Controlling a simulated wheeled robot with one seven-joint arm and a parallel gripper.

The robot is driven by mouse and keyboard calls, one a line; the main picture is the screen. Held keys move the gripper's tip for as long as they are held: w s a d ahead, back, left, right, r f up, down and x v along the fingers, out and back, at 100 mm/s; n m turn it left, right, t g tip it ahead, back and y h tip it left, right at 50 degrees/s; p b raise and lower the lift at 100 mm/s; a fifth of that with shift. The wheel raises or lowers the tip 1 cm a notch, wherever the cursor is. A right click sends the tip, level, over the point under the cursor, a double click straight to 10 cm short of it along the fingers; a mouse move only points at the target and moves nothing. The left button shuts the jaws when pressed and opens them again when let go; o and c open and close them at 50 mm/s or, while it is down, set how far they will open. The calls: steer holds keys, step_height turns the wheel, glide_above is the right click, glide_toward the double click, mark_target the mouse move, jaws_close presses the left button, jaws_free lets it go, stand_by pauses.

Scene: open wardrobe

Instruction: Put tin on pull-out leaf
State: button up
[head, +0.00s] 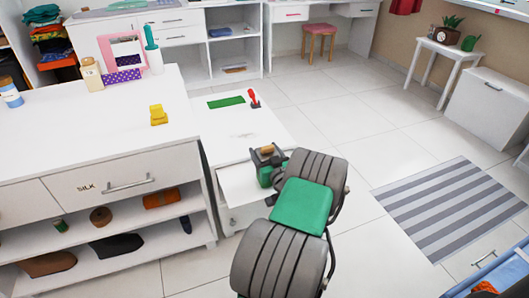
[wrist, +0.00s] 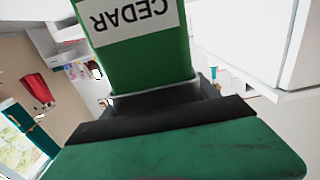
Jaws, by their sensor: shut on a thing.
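A green tin (wrist: 150,62) with a white label reading CEDAR fills the top middle of the wrist view. My gripper (head: 266,157) is shut on it; the dark jaws also show in the wrist view (wrist: 170,108). In the head view the gripper and arm hide most of the tin. The white pull-out leaf (head: 238,188) sticks out of the low white cabinet's front, just below its top. My gripper is over the leaf's right side. I cannot tell whether the tin touches the leaf.
The cabinet top (head: 240,128) holds a green mat (head: 226,102) and a red-handled tool (head: 254,98). A white dresser (head: 100,135) stands at left with a yellow item (head: 158,115) on top. A striped rug (head: 450,205) lies on open floor at right.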

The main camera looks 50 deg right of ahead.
steer(key=shift+f, duration=0.2)
steer(key=o, duration=1.9)
steer(key=shift+r, duration=0.1)
steer(key=shift+r, duration=0.15)
steer(key=v, duration=1.2)
steer(key=shift+p, duration=0.35)
